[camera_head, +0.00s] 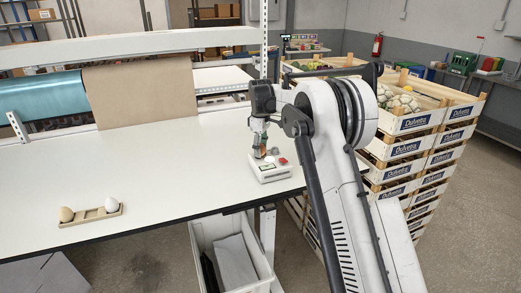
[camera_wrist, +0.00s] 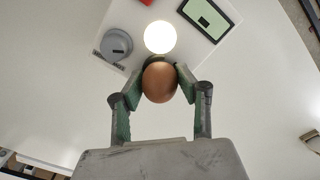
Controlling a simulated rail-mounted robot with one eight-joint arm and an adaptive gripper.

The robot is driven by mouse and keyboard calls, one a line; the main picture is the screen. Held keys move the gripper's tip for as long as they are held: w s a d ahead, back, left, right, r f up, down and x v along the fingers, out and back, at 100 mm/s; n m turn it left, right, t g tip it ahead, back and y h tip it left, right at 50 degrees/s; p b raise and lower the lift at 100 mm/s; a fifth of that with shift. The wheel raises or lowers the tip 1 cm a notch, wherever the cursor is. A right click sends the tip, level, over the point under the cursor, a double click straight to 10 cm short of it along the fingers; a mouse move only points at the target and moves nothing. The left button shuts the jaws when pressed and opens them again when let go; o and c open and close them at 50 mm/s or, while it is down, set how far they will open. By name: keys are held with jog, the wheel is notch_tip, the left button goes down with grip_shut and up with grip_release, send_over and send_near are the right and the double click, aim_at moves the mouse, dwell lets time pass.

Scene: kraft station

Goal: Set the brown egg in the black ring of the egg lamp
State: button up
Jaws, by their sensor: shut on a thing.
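My gripper (camera_wrist: 159,88) is shut on the brown egg (camera_wrist: 159,83), its green pads on either side. In the head view my gripper (camera_head: 258,150) points down over the egg lamp (camera_head: 270,173), a white box on the right end of the table. In the wrist view the egg lamp (camera_wrist: 140,55) has a bright white disc (camera_wrist: 160,37), a grey knob (camera_wrist: 117,45) and a green display (camera_wrist: 206,17). A dark arc, likely the black ring (camera_wrist: 154,60), shows just behind the egg, which hides most of it. I cannot tell whether egg and ring touch.
A small wooden tray (camera_head: 90,216) at the table's front left holds a tan egg (camera_head: 66,214) and a white egg (camera_head: 111,205). The white tabletop (camera_head: 170,165) between tray and lamp is clear. A brown paper sheet (camera_head: 140,92) stands behind. Crates (camera_head: 415,123) stand at right.

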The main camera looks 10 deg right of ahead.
jog(key=o, duration=0.9)
jog(key=shift+r+p, duration=1.7)
jog(key=shift+r, duration=2.25)
